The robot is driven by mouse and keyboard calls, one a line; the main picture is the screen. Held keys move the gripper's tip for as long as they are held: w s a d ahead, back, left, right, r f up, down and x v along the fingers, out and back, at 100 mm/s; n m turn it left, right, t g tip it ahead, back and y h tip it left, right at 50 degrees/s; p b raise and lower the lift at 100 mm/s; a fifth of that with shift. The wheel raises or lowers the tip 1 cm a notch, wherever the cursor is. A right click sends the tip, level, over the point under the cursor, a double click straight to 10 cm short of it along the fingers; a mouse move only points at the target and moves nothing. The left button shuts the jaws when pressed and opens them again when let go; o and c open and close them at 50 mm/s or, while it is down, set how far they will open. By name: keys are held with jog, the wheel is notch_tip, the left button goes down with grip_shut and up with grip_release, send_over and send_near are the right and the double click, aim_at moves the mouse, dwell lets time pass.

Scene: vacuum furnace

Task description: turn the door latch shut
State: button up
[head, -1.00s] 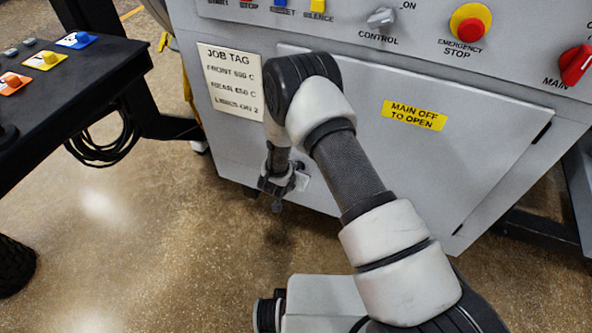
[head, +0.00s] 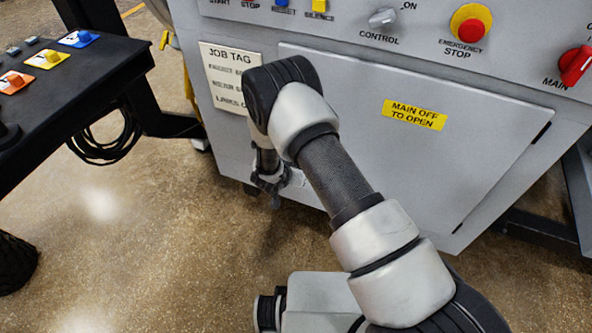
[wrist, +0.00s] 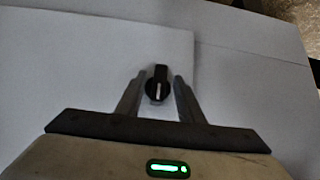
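The door latch (wrist: 158,88) is a small black knob with a white line on it. In the wrist view its grip stands nearly upright, near the edge of a panel. My gripper (wrist: 160,82) is open, with one finger on each side of the latch and a narrow gap showing at both sides; I cannot tell how far in front of the latch the fingertips are. In the head view my gripper (head: 270,188) is low at the left part of the grey cabinet door (head: 440,160), and the latch is hidden there.
The door bears a yellow "MAIN OFF TO OPEN" label (head: 414,115). A job tag (head: 225,70) is left of it. Above are the control knob (head: 382,17), emergency stop (head: 470,23) and red main switch (head: 574,66). A black bench (head: 75,80) stands at the left.

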jog(key=p+v, duration=0.3)
jog(key=v, duration=1.4)
jog(key=shift+s, duration=0.2)
jog(key=shift+r, duration=0.1)
